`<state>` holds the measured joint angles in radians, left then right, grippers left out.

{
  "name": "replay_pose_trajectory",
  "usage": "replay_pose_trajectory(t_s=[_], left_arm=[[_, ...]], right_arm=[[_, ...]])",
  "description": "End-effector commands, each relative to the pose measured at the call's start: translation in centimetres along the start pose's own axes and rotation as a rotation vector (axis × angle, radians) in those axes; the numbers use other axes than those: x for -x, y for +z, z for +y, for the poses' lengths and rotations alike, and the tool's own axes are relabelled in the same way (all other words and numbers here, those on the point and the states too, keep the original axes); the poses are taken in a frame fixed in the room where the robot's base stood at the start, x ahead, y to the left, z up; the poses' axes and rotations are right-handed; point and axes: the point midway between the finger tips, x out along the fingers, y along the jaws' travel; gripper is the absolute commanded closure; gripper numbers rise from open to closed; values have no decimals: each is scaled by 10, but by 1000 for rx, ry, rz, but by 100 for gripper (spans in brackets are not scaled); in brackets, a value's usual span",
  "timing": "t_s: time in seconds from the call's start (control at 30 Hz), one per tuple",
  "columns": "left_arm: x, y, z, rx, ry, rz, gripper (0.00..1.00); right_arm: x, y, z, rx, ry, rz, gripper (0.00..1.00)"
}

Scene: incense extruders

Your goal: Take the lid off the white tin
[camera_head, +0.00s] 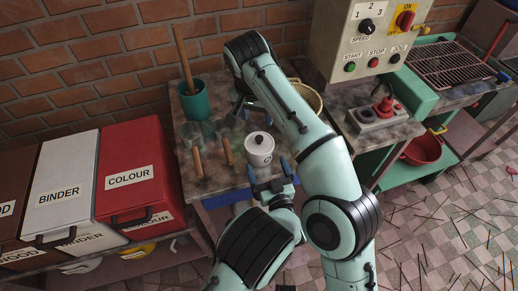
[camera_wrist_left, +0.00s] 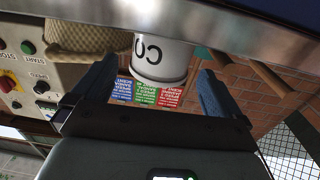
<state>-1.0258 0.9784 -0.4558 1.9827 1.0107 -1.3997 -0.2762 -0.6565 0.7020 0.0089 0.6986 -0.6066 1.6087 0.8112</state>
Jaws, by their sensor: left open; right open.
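The white tin (camera_head: 260,157) stands upright near the front edge of the worktable, with its knobbed lid (camera_head: 258,140) on top. In the left wrist view the tin (camera_wrist_left: 163,52), with dark lettering, appears upside down ahead of my fingers. My left gripper (camera_head: 269,174) is open and empty at the table's front edge, just in front of the tin. Its blue fingers straddle the tin's line in the left wrist view (camera_wrist_left: 155,92); I see no contact. My right gripper (camera_head: 241,107) is open behind the tin, towards the back of the table, partly hidden by my arm.
Wooden-handled tools (camera_head: 227,152) lie left of the tin. A green pot (camera_head: 195,102) with a wooden stick stands at the back left. A wicker basket (camera_head: 308,97) is behind my right arm. A control box (camera_head: 368,45) and red-and-white bins (camera_head: 138,170) flank the table.

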Motion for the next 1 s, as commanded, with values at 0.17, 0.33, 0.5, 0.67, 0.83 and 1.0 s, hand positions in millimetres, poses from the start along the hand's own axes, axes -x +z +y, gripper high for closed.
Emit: replay_pose_trajectory(t_s=[0.17,0.33,0.5,0.67,0.83,1.0], left_arm=[[-39,4,-6,-8,-13,-1,0],[-63,4,-5,-7,-10,-1,0],[-76,3,-4,-8,-7,-2,0],[-78,3,-4,-8,-6,-3,0],[-78,3,-4,-7,-6,-2,0],[-78,3,-4,-7,-6,-2,55]], right_arm=[[4,5,-7,16,-9,0,44],[3,4,-6,13,-8,0,44],[2,4,-5,12,-7,0,44],[2,3,-5,11,-7,0,44],[2,3,-5,10,-6,0,44],[2,3,-4,10,-6,0,44]])
